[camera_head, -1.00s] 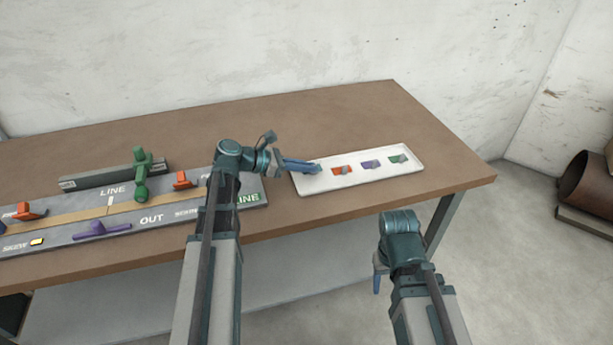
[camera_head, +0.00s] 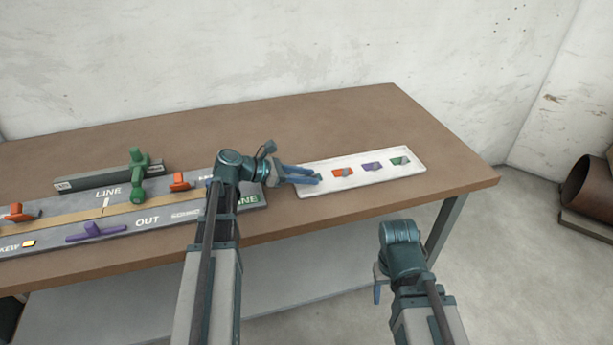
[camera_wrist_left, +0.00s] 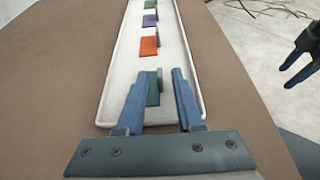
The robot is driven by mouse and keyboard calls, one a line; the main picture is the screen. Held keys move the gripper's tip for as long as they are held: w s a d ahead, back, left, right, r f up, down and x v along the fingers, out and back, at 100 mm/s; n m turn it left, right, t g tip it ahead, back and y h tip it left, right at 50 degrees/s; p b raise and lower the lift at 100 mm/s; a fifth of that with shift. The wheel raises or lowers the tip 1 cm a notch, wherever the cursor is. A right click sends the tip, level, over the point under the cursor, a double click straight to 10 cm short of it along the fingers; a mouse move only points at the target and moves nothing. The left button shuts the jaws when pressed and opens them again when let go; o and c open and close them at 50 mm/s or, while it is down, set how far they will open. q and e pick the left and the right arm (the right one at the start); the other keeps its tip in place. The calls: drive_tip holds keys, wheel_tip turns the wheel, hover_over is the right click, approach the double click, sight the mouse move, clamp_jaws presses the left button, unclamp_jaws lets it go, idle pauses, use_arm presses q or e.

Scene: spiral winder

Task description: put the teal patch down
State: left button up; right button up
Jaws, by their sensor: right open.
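The teal patch (camera_wrist_left: 153,92) lies on the white tray (camera_wrist_left: 118,75), at the tray's near end in the left wrist view, with a small upright tab on it. My left gripper (camera_wrist_left: 157,80) is open, with one finger on each side of the patch and gaps showing between. In the head view the left gripper (camera_head: 317,176) is over the tray's left end and the patch is mostly hidden by the fingers. My right gripper (camera_head: 378,284) hangs off the table's front edge, open and empty; its fingers also show in the left wrist view (camera_wrist_left: 300,62).
An orange patch (camera_head: 342,172), a purple patch (camera_head: 372,166) and a green patch (camera_head: 400,160) lie in a row on the tray. A grey panel (camera_head: 150,222) with coloured handles stands left of the left gripper. The table (camera_head: 330,120) behind the tray is clear.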

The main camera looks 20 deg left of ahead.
use_arm(q)
drive_tip(key=shift+r, duration=0.1)
drive_tip(key=shift+r+p, duration=0.25)
drive_tip(key=shift+p, duration=0.05)
drive_tip(key=p+v, duration=0.4)
drive_tip(key=v, duration=0.7)
drive_tip(key=shift+s, duration=0.15)
drive_tip(key=shift+s+a, duration=0.2)
drive_tip(key=shift+a, duration=0.15)
